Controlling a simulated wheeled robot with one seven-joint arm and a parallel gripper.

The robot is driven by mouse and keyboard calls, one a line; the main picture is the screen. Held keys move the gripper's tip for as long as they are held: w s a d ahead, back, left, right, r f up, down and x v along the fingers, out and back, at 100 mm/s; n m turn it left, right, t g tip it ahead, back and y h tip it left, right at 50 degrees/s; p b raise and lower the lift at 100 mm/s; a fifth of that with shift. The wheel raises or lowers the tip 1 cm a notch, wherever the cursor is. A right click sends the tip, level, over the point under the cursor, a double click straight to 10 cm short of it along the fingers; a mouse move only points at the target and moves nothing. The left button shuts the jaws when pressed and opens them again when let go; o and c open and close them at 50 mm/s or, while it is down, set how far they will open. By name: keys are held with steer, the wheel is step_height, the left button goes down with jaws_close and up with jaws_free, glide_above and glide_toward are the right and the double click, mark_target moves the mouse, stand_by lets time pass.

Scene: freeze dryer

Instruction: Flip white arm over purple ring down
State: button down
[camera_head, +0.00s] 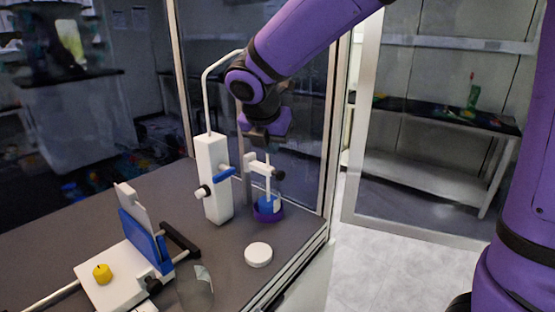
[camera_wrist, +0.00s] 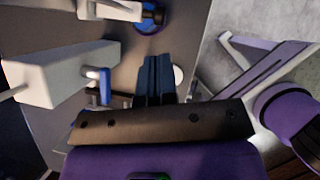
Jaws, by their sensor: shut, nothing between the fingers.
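The white arm (camera_head: 262,171) stands out beside the white tower, with a dark knob at its end. It sits above the purple ring (camera_head: 268,215), which holds a blue-and-white piece (camera_head: 269,200) on the bench. In the wrist view the white arm (camera_wrist: 118,10) is at the top, beside the blue-purple ring (camera_wrist: 155,18). My gripper (camera_head: 266,146) is just above the white arm in the head view; I cannot tell whether they touch. In the wrist view its dark fingers (camera_wrist: 157,62) are together and hold nothing. My wrist hides part of the area behind.
The white tower (camera_head: 211,170) with a blue lever (camera_head: 223,174) and bent tube stands left of my gripper. A round white lid (camera_head: 258,254) lies in front. A white-and-blue device (camera_head: 125,265) with a yellow knob (camera_head: 102,273) is front left. Glass panels and frame posts surround the bench.

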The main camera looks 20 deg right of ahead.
steer(key=shift+v, duration=2.2)
steer(key=s+d+m+y, duration=0.1)
steer(key=s+d+m, duration=0.3)
steer(key=s+m, duration=0.3)
steer(key=s+d+m+y, duration=0.1)
steer(key=s+d+m, duration=0.4)
steer(key=s+m, duration=0.3)
steer(key=s+d+r+m+t+y, duration=0.1)
steer(key=s+d+m, duration=0.4)
steer(key=m, duration=0.8)
steer(key=s, duration=0.3)
steer(key=c, duration=1.8)
jaws_free()
steer(key=shift+r, duration=0.1)
steer(key=shift+c, duration=0.2)
